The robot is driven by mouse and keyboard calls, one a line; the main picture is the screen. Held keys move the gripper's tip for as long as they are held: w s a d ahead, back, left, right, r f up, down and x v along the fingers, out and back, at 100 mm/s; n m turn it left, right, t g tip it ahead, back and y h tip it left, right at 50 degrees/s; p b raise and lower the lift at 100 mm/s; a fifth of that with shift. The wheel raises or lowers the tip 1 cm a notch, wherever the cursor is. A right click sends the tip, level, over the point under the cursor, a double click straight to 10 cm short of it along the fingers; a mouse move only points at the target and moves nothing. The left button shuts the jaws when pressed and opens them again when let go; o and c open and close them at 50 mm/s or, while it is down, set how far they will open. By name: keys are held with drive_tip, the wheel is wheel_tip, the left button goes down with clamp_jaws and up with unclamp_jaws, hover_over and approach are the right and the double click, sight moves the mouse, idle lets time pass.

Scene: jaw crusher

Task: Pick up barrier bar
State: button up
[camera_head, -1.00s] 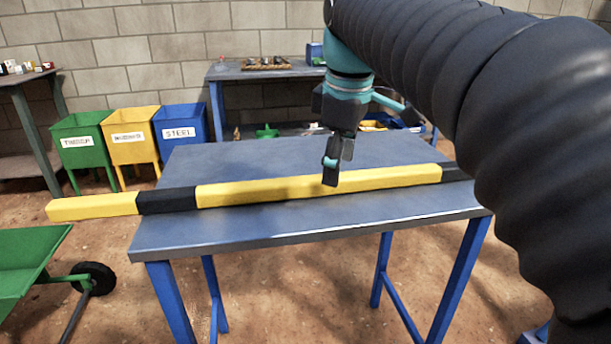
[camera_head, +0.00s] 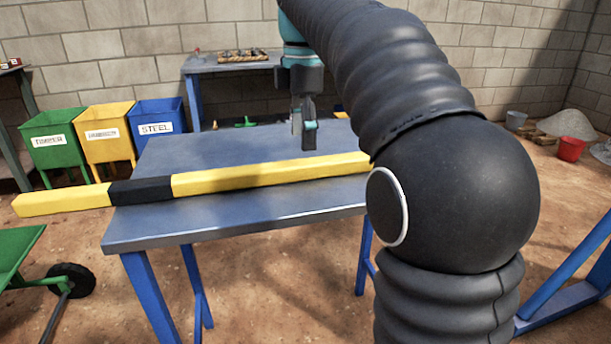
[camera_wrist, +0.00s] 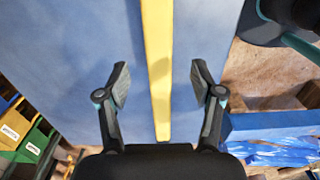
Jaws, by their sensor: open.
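The barrier bar (camera_head: 258,174) is a long yellow bar with a black band. It lies across the blue-grey table (camera_head: 160,226), and its left end sticks out past the table's left edge. My arm hides its right end in the head view. My gripper (camera_head: 304,146) points down over the bar, right of the black band. In the wrist view my gripper (camera_wrist: 161,86) is open, with one finger on each side of the yellow bar (camera_wrist: 158,60) and gaps between. I cannot tell how far above the bar the fingertips are.
Green, yellow and blue labelled bins (camera_head: 105,136) stand behind the table at left. A green wheelbarrow (camera_head: 20,255) is at front left. A workbench (camera_head: 215,66) stands against the back wall. A red bucket (camera_head: 571,148) is at far right.

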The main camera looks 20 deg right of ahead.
sight(306, 161)
drive_tip(key=shift+w+d+f+b, duration=0.15)
drive_tip(key=shift+f+b, duration=0.25)
drive_tip(key=shift+f, duration=1.3)
drive_tip(key=shift+s+d+f+b, duration=0.1)
drive_tip(key=shift+f+b, duration=0.3)
drive_tip(key=shift+f, duration=1.3)
clamp_jaws()
